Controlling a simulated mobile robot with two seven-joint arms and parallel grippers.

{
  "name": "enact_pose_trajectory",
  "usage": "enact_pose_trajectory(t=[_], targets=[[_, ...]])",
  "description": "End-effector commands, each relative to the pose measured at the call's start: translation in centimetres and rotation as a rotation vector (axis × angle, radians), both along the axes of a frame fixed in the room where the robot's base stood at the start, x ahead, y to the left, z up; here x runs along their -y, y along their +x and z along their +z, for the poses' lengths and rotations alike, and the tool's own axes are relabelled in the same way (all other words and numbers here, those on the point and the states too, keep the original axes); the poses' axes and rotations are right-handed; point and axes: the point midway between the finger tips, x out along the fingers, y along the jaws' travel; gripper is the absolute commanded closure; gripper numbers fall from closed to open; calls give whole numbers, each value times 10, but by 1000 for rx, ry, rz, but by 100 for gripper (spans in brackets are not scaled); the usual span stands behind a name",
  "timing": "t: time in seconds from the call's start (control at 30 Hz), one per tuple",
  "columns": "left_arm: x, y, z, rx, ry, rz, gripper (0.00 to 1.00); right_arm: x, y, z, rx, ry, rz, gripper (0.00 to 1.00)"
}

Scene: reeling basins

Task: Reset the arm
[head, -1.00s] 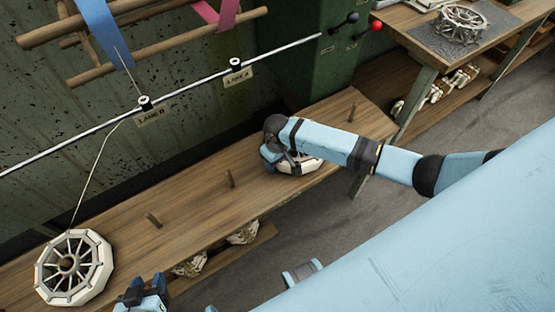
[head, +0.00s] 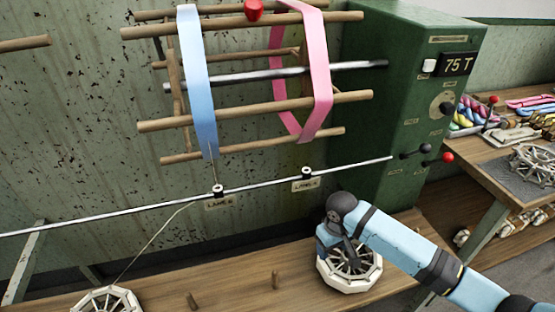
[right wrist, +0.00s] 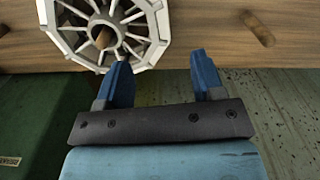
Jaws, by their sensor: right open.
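My right gripper (right wrist: 162,78) is open in the right wrist view, with nothing between its two blue fingers. A white spoked reel (right wrist: 104,32) on a wooden peg lies beyond the left finger in that view; I cannot tell whether they touch. In the head view my right arm reaches in from the lower right, and its hand (head: 328,240) is over the upper left of this reel (head: 350,270), hiding part of it. The fingertips are hidden there. My left gripper is not in view now.
The wooden bench (head: 235,279) has bare pegs. Another white reel (head: 107,300) sits at lower left, with a thread rising to the guide rail (head: 120,213). Blue (head: 196,80) and pink (head: 318,70) bands hang on the rack. A green cabinet (head: 395,130) and side table (head: 480,160) stand right.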

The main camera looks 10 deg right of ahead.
Motion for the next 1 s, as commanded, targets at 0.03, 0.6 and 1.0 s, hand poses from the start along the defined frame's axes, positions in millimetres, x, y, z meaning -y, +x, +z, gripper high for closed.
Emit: enact_pose_trajectory(t=[0.03, 0.6, 1.0], targets=[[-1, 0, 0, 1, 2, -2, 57, 0, 0, 0, 0, 0, 0, 38], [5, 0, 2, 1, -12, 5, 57, -95, -106, -64, 469, 358, 34, 38], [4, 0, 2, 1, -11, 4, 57, -78, -182, -50, 834, 337, -21, 38]])
